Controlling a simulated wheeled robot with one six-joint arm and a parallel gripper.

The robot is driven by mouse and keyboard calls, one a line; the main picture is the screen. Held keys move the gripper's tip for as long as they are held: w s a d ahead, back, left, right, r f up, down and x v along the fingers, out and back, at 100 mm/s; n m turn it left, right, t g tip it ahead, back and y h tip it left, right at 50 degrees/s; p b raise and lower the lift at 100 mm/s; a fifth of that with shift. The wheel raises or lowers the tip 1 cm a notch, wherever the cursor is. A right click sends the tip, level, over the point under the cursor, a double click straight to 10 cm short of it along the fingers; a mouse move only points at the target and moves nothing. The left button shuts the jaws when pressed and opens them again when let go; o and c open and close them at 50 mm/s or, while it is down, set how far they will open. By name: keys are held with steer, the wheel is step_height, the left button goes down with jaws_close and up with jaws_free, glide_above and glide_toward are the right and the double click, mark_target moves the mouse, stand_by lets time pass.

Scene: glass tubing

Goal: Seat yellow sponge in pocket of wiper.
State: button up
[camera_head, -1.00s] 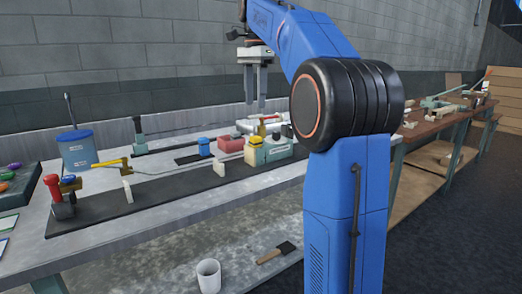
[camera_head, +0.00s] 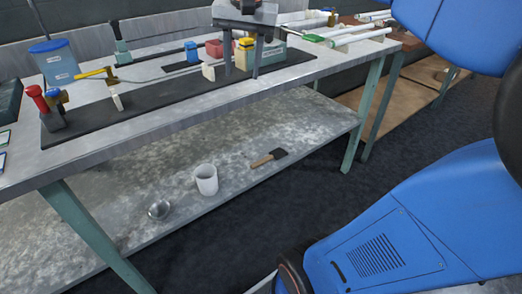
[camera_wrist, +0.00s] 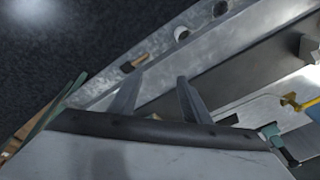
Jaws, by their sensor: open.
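My gripper (camera_head: 241,74) is open, fingers pointing down, in front of the right part of the bench's dark strip. In the wrist view its two fingers (camera_wrist: 159,78) stand apart with nothing between them. A small yellow piece (camera_head: 245,43) shows between the fingers in the head view, farther back, at a pale green and cream block (camera_head: 269,56) on the strip. The yellow piece may be the sponge and the block may be the wiper; I cannot tell for sure. The gripper partly hides both, and no pocket can be made out.
The dark strip (camera_head: 150,105) carries a red-topped tool (camera_head: 36,97) at left. A red block (camera_head: 214,48), a blue-topped piece (camera_head: 191,51) and a blue bucket (camera_head: 54,62) stand behind. A white cup (camera_head: 206,180), metal bowl (camera_head: 159,209) and brush (camera_head: 268,157) lie on the lower shelf.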

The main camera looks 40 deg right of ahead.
steer(key=s+a+f+n+t, duration=0.1)
steer(key=s+a+f+n, duration=0.1)
steer(key=s+f+n, duration=0.2)
steer(key=s+a+f+n+t, duration=0.1)
steer(key=s+a+f+n, duration=0.2)
steer(key=s+f, duration=0.7)
step_height(320, 180, down, 7)
steer(key=shift+s+n, duration=0.4)
steer(key=shift+n, duration=0.1)
